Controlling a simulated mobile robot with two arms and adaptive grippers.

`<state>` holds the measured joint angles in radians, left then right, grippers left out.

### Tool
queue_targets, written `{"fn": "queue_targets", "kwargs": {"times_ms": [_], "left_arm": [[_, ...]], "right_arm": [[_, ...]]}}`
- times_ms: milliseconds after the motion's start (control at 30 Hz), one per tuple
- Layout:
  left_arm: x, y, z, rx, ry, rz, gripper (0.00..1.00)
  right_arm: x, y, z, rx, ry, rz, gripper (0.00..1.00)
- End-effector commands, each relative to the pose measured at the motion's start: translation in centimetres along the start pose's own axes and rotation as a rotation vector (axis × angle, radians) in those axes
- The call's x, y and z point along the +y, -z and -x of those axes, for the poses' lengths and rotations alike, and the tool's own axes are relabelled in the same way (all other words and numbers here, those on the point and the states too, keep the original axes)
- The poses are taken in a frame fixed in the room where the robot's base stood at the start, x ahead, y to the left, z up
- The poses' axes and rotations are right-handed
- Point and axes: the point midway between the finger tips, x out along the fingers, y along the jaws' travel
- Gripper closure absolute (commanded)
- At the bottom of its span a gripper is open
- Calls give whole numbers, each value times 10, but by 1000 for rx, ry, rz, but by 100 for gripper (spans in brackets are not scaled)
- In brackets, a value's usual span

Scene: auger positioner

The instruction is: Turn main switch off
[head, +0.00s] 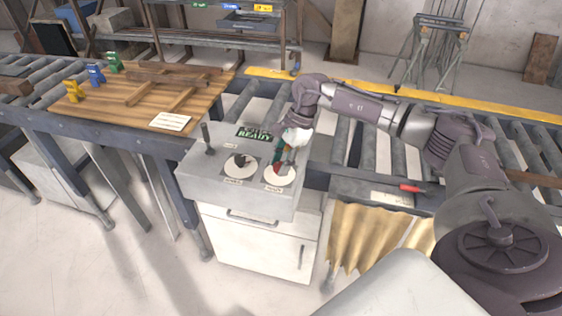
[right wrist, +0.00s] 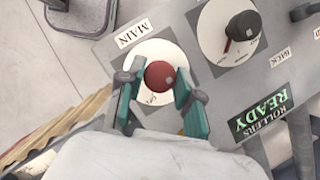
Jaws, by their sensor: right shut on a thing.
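The main switch is a red knob (right wrist: 160,75) on a round white dial, with a MAIN label (right wrist: 134,33) beside it. In the head view the red knob (head: 278,169) is at the right of the grey control box's top, partly covered by my gripper. My right gripper (right wrist: 158,92) has its teal-padded fingers on either side of the knob and is shut on it. It also shows in the head view (head: 284,163), reaching down from above. The dial's markings are partly hidden by the fingers. My left gripper is not in view.
A second dial with a black knob (right wrist: 242,25) sits beside the main one on the control box (head: 203,175). A lever (head: 207,138) stands at the box's left, and a green ROLLERS READY display (right wrist: 258,114) is nearby. Roller conveyors and a wooden board (head: 190,88) lie behind.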

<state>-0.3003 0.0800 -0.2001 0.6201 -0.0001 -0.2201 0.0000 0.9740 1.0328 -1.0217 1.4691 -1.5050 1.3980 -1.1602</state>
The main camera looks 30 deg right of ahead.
Motion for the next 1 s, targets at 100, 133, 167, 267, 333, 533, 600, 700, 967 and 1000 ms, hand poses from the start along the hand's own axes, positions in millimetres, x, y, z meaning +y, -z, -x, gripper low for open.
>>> {"fn": "queue_targets", "kwargs": {"times_ms": [100,133,167,267,333,533,600,700,967,1000], "left_arm": [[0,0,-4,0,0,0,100],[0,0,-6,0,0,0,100],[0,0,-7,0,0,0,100],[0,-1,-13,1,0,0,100],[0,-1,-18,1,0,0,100],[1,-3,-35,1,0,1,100],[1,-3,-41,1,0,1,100],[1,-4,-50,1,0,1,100],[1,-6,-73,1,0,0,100],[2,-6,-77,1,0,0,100]], "right_arm": [[0,1,-1,0,13,-27,100],[0,1,-1,0,17,-38,100],[0,1,-1,-1,22,-48,100],[0,1,-2,-1,44,-100,100],[1,2,-2,-1,64,-145,100],[2,2,-3,-1,133,-307,100],[2,1,-4,-2,157,-369,100],[2,1,-3,-2,195,-456,100],[3,0,-3,-4,291,-682,100],[3,0,-4,-3,305,-718,100]]}}
